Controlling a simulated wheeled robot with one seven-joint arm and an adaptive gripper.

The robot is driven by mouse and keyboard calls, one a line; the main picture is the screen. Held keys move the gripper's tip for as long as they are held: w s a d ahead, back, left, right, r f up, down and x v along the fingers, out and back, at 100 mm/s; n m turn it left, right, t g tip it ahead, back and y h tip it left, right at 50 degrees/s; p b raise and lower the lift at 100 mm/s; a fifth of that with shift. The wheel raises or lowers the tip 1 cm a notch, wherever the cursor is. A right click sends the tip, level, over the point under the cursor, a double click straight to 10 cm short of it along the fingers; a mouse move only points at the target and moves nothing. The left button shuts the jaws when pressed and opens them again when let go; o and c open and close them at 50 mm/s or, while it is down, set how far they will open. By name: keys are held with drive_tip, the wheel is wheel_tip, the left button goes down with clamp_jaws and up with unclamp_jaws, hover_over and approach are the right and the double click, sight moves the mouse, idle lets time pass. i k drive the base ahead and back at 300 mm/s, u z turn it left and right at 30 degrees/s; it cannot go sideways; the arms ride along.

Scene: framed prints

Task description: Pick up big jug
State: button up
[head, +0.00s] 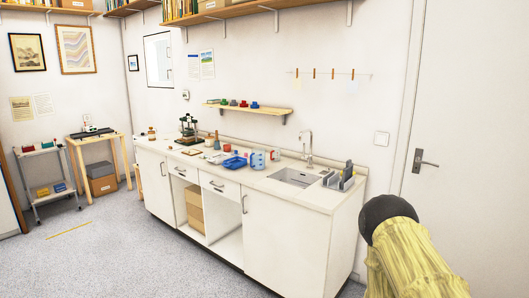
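A pale blue jug (258,161) stands on the white counter (262,182), between a blue tray (234,163) and the sink. It looks upright, and it is the largest jug-like thing I can make out. A smaller pale thing (275,155) stands close to its right; it is too small to tell what it is. My arm, with a yellow cover and a dark rounded end, shows at the lower right, well apart from the jug. My gripper's fingers do not show.
Right of the jug are the sink (294,178), a tall tap (308,150) and a grey rack (345,178). Several small things and a dark green device (188,130) stand to the left. A shelf (250,109) hangs above. The floor before the cabinets is clear.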

sight(257, 157)
drive_tip(key=i, duration=2.4)
drive_tip(key=u, duration=0.25)
